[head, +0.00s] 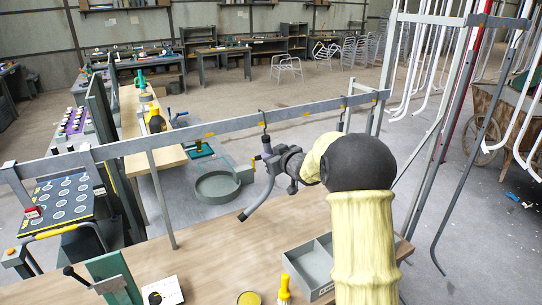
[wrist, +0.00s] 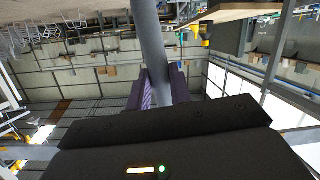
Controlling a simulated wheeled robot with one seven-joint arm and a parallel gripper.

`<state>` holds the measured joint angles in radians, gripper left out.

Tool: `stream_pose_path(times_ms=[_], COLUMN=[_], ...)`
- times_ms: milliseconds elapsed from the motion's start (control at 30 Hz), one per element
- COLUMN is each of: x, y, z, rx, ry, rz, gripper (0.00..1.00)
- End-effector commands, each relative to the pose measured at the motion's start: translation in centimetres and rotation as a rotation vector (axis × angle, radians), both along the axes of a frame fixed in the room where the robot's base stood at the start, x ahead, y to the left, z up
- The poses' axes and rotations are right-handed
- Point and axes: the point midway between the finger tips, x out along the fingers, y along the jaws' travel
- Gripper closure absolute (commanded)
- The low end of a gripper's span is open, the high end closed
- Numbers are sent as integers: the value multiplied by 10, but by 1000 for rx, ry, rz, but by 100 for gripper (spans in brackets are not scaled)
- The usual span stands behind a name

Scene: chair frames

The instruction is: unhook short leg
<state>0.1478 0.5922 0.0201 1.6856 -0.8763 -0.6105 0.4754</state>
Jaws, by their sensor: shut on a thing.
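The short leg (head: 262,197), a dark grey bent tube, hangs below the overhead rail in the head view. Its upper end is close under a small dark hook (head: 264,121) on the rail; I cannot tell whether they still touch. Its lower part bends down to the left. My gripper (head: 273,163) comes from the right and is shut on the tube. In the wrist view the tube (wrist: 149,42) runs upward from between the purple-padded jaws of my gripper (wrist: 158,88). The jaws hide part of the tube.
The long grey rail (head: 205,130) with yellow marks crosses just above my gripper. A wooden bench (head: 215,268) lies below, with a grey bin (head: 309,265) and a yellow bottle (head: 285,290). White tubes (head: 425,60) hang on a rack at the right.

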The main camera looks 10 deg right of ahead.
Motion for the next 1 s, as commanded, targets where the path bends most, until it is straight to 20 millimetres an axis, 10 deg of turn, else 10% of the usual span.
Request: stream_pose_path(times_ms=[1000], x=[0], y=[0], z=[18], rx=[0], ry=[-1], rz=[0], gripper=[100])
